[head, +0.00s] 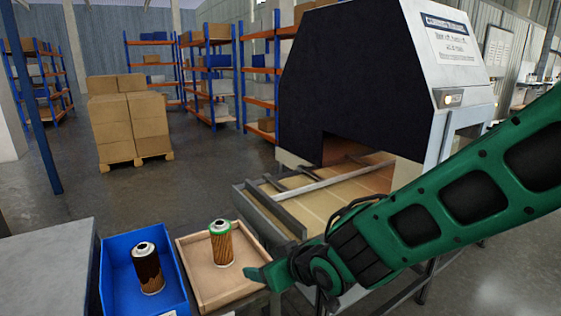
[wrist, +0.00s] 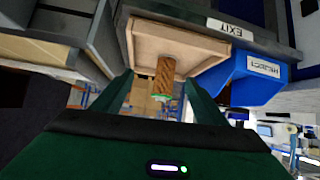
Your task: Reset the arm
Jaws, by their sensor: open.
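My gripper (head: 262,275) is at the right edge of the wooden tray in the head view. In the wrist view my gripper (wrist: 158,79) has its two fingers apart with nothing held. A brown cartridge with a green top ring (head: 221,245) stands upright in the wooden tray (head: 199,296), left of my gripper and apart from it. In the upside-down wrist view this cartridge (wrist: 165,72) shows beyond the gap between the fingers. A darker, black-and-brown cartridge (head: 148,270) stands in the blue bin (head: 119,246).
A conveyor (head: 318,205) runs out of a dark-sided machine (head: 345,75) behind my arm. A grey table (head: 45,270) is at the lower left. A pallet of boxes (head: 128,118) and shelving stand behind. The wrist view shows an EXIT label (wrist: 231,27) and a REJECT label (wrist: 263,67).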

